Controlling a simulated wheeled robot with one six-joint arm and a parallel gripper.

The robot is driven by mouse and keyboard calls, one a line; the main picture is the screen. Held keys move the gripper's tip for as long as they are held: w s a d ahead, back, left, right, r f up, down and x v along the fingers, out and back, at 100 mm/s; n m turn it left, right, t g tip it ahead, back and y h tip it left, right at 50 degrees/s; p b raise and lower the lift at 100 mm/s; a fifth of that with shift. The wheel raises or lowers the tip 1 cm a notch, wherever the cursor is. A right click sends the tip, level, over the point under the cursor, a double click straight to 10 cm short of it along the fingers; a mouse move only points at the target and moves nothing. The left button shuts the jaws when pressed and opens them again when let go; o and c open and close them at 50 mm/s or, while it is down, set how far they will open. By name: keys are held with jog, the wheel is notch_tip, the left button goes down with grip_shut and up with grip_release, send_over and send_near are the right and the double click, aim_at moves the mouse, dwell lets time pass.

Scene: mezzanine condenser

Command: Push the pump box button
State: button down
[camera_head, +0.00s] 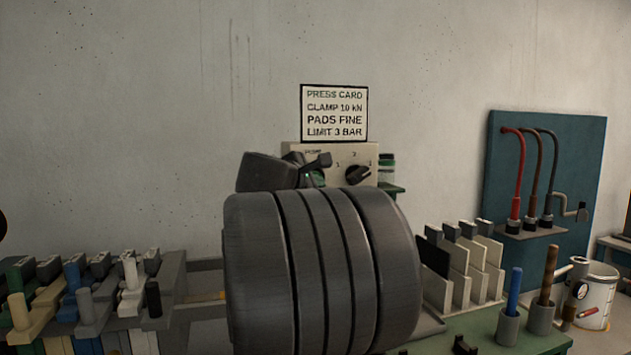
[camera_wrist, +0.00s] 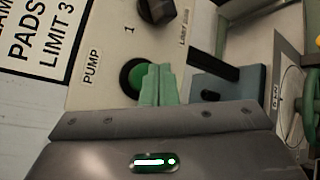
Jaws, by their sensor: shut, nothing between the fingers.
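The pump box is a cream panel (camera_head: 330,154) on the wall, partly hidden behind my arm in the head view. In the wrist view its face (camera_wrist: 108,45) carries the word PUMP and a round green button (camera_wrist: 132,76) in a dark ring. A black knob (camera_wrist: 157,10) sits beside the button; it also shows in the head view (camera_head: 358,175). My gripper (camera_wrist: 158,70) is shut and empty, its pale green fingers together. The fingertips overlap the button's edge in the wrist view; I cannot tell whether they touch it.
A press card sign (camera_head: 334,113) hangs above the box. In the wrist view, a blue-grey block (camera_wrist: 235,90) with a black bar (camera_wrist: 212,65) and a round gauge (camera_wrist: 290,90) lie right of the fingers. A teal board (camera_head: 565,165) with hoses stands at right.

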jog(key=s+d+b, duration=0.1)
jog(key=s+d, duration=0.1)
jog(key=s, duration=0.3)
jog(key=shift+s, duration=0.35)
jog(key=shift+w+a, duration=0.1)
jog(key=shift+w, duration=0.05)
